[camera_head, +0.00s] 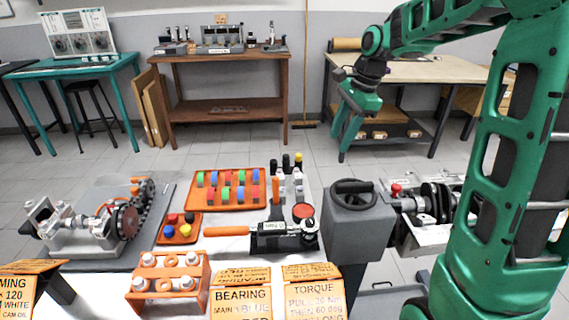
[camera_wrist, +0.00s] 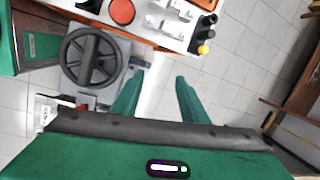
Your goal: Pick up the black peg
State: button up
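A dark, upright peg-like piece (camera_head: 286,163) stands at the back right of the bench, beside a yellow-topped one (camera_head: 298,160). I cannot tell which black piece is the peg. My gripper (camera_head: 343,150) hangs over the floor, behind and right of the bench, apart from both. In the wrist view my gripper (camera_wrist: 156,88) is open, with nothing between its fingers. A yellow-ended piece (camera_wrist: 204,49) with dark parts beside it is above right of the fingers.
A grey machine with a black handwheel (camera_head: 353,187) stands at the bench's right side; the wheel is close left of my fingers in the wrist view (camera_wrist: 91,57). A larger orange tray (camera_head: 226,205) holds coloured blocks. An engine assembly (camera_head: 110,220) lies left. Open floor lies behind the bench.

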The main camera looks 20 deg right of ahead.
jog(key=w+a+f+m+y, duration=0.2)
jog(key=w+a+m, duration=0.4)
jog(key=w, duration=0.7)
send_over(287, 155)
jog(key=s+d, duration=0.1)
jog(key=d, duration=0.1)
notch_tip(287, 155, down, 5)
jog(key=shift+n, duration=0.3)
jog(key=shift+x, duration=2.9)
jog(key=shift+s+d, duration=0.1)
jog(key=shift+d, duration=0.1)
grip_shut()
